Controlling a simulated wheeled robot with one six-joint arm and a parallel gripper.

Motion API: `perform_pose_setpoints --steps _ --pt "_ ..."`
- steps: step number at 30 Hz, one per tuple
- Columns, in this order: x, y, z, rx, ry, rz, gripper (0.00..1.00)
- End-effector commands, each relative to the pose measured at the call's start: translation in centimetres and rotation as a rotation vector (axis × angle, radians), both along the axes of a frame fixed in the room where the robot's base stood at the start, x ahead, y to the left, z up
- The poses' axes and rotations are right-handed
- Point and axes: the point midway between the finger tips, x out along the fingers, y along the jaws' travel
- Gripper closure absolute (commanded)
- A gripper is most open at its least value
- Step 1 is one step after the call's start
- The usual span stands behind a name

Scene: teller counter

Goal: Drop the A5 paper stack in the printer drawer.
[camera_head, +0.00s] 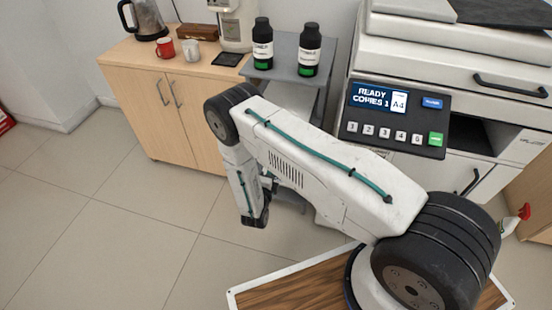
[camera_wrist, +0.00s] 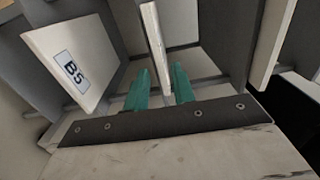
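In the wrist view, the teal fingers of my gripper (camera_wrist: 160,88) stand apart on either side of a thin white slab (camera_wrist: 157,45) seen edge-on. Gaps seem to show between slab and fingers. Its label is not visible, so I cannot tell whether it is the A5 paper stack. A white block marked B5 (camera_wrist: 75,68) leans at the left. In the head view, the printer (camera_head: 455,60) stands at the right, its panel (camera_head: 393,118) reading "READY COPIES 1 A4". Its lower front is partly hidden by my arm, and I cannot tell the drawer's state. My gripper is mostly hidden there.
Grey dividers (camera_wrist: 225,40) surround the slab, with another pale slab (camera_wrist: 272,45) at the right. A grey stand (camera_head: 285,72) holds two dark bottles. A wooden cabinet (camera_head: 150,110) bears mugs and a coffee maker. The tiled floor at left is clear.

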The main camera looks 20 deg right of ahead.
Motion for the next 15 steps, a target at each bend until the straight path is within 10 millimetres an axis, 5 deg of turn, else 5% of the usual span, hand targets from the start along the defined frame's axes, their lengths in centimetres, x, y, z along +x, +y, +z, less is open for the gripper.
perform_pose_setpoints --steps 15 --pt "4.5 -3.4 0.0 0.000 0.000 -0.002 0.75"
